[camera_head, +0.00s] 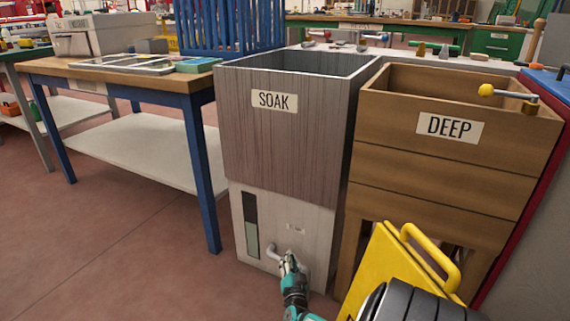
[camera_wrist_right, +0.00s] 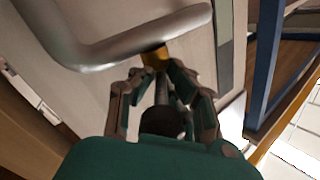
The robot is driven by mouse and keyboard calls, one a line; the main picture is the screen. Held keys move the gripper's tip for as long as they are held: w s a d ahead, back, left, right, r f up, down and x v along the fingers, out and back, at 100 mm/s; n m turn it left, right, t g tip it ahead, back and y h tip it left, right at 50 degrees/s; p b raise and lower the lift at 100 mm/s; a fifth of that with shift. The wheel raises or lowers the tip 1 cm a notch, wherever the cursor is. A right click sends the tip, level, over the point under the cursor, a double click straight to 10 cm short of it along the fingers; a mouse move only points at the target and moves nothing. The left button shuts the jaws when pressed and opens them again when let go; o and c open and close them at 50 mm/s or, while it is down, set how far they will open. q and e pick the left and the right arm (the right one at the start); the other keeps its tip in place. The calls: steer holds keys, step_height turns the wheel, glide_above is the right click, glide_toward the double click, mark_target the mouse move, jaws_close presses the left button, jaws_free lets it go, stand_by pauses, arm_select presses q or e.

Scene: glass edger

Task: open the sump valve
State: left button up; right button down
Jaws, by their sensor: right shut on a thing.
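The sump valve sits low on the pale front panel of the SOAK tank (camera_head: 265,130). A grey bent pipe (camera_head: 273,251) comes out of that panel. In the right wrist view the pipe (camera_wrist_right: 120,45) runs across the top, with a brass-coloured valve body (camera_wrist_right: 156,58) under it. A thin valve lever with a dark round end (camera_wrist_right: 163,122) points from the brass part back towards my palm. My right gripper (camera_head: 289,262) is at the pipe, its fingers (camera_wrist_right: 161,85) shut on the lever from both sides. The fingers partly hide the lever. My left gripper is not in view.
A yellow folding sign (camera_head: 385,270) with a handle stands close right of my right arm. The wooden DEEP tank (camera_head: 440,165) stands beside the SOAK tank. A blue-legged workbench (camera_head: 190,88) is on the left. The red floor at the left front is clear.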

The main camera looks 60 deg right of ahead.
steer(key=shift+a, duration=0.1)
steer(key=c, duration=1.4)
jaws_free()
steer(key=shift+w+r, duration=0.1)
steer(key=shift+w, duration=0.05)
steer(key=shift+s+a, duration=0.3)
steer(key=v, duration=1.1)
steer(key=shift+s+a, duration=0.1)
steer(key=shift+s, duration=0.05)
